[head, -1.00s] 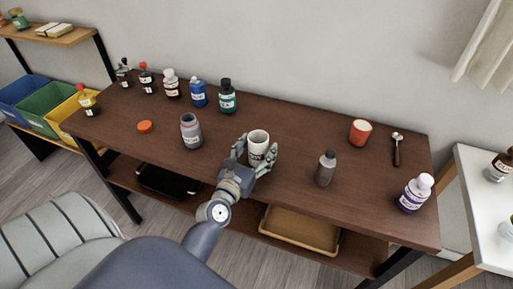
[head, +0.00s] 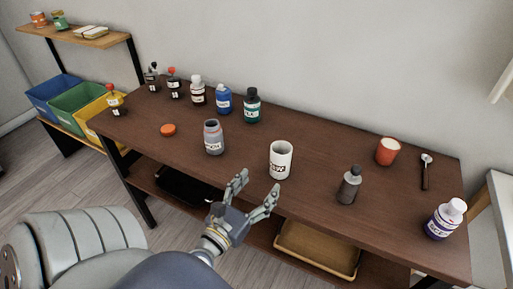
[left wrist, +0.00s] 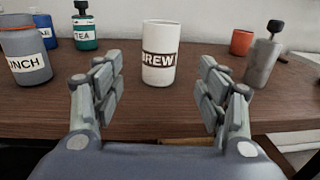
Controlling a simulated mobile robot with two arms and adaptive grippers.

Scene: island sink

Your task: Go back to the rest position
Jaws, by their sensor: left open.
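My left gripper (head: 256,194) is open and empty at the table's front edge. In the left wrist view its two fingers (left wrist: 160,90) stand wide apart. A white cup labelled BREW (head: 281,160) stands upright on the dark wooden table (head: 330,155), just beyond the fingertips and apart from them. The cup also shows between and beyond the fingers in the left wrist view (left wrist: 160,52). My right gripper is not in view.
A grey open jar (head: 213,138) and an orange lid (head: 168,130) are left of the cup. A grey bottle (head: 349,185), an orange cup (head: 387,151), a spoon (head: 425,172) and a white-capped bottle (head: 445,219) are right. Several bottles line the back left. A tray (head: 315,250) sits below.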

